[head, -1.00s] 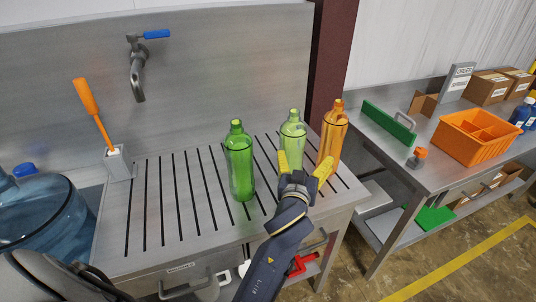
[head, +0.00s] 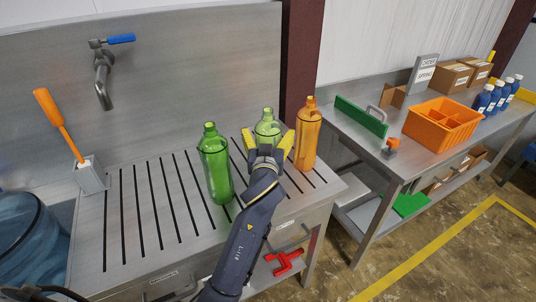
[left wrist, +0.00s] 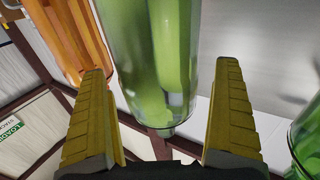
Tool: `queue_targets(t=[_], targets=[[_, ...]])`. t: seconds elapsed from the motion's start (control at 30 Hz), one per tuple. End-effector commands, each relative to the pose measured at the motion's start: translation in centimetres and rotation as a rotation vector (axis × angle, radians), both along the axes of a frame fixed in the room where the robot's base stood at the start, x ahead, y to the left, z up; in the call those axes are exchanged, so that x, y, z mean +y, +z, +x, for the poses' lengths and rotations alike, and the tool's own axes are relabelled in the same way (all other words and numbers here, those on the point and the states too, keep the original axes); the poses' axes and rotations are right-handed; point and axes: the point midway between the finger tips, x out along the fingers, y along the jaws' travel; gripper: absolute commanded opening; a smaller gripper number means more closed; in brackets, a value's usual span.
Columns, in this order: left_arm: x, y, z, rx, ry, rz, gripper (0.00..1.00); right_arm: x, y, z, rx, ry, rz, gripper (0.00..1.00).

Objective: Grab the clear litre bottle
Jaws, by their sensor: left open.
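The clear litre bottle (head: 267,128), pale and green-tinted, stands upright on the slotted steel drainboard (head: 150,235), between a green bottle (head: 215,165) on its left and an orange bottle (head: 306,135) on its right. My left gripper (head: 268,134) is open, its yellow fingers at either side of the clear bottle in the picture. The gripper hides the bottle's lower part. In the left wrist view the clear bottle (left wrist: 155,55) fills the gap between the fingers, apart from both; how deep it sits between them I cannot tell. My right gripper is not in view.
The orange bottle stands close by the right finger; the green one is a little left. A brush with an orange handle (head: 58,123) stands in a holder at the left. A second bench holds an orange crate (head: 440,130) and blue bottles (head: 484,98).

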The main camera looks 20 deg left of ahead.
Motion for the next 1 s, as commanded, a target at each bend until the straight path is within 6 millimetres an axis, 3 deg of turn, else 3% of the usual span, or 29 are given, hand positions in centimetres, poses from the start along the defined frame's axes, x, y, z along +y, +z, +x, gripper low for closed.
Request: queue_targets(t=[0.23,0.77,1.0], targets=[[0.03,0.0,0.11,0.0,0.0,-0.001,0.98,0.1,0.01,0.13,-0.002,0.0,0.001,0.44],[0.02,0.0,0.09,0.0,0.0,-0.001,0.38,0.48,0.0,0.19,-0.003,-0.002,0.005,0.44],[0.01,0.16,0.09,-0.001,0.0,-0.002,0.38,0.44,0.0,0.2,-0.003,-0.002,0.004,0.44]])
